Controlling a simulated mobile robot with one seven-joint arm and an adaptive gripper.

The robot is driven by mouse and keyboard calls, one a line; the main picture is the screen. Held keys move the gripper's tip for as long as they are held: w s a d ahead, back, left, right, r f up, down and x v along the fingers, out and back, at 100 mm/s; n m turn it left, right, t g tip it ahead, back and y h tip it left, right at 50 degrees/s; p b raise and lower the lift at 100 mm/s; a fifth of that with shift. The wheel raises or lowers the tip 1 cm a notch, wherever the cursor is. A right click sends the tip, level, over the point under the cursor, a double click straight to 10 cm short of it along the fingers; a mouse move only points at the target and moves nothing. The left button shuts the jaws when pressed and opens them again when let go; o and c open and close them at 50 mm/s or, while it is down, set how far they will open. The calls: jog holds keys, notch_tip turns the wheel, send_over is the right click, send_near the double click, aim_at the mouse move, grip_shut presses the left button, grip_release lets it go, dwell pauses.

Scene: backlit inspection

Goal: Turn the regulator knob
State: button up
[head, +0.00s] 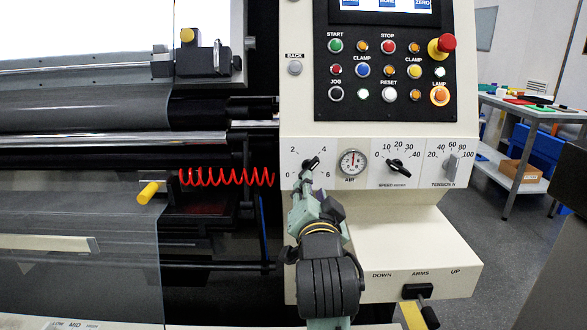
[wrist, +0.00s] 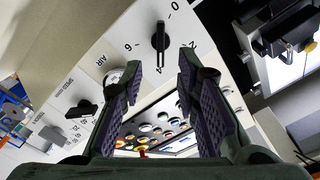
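The regulator knob (head: 311,163) is a black bar knob on the cream panel, beside the AIR gauge (head: 352,161), with a 0–6 scale around it. In the wrist view the knob (wrist: 160,42) stands upright in the picture, near the top centre. My gripper (head: 304,180) reaches up to the knob from below and covers part of its dial in the head view. In the wrist view my gripper (wrist: 160,62) is open, with a finger on either side of the knob's lower end and a visible gap to each. I cannot tell the remaining depth.
To the right are the black SPEED knob (head: 397,165) and the grey TENSION knob (head: 451,163). Above is a button panel (head: 385,75) with a red mushroom button (head: 442,46). A red coiled hose (head: 225,177) hangs left of the dial. The ARMS lever (head: 420,297) is lower right.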

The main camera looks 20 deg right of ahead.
aim_at(309, 167)
jog(key=p+x, duration=0.1)
jog(key=x, duration=0.9)
jog(key=shift+c, duration=0.5)
grip_shut()
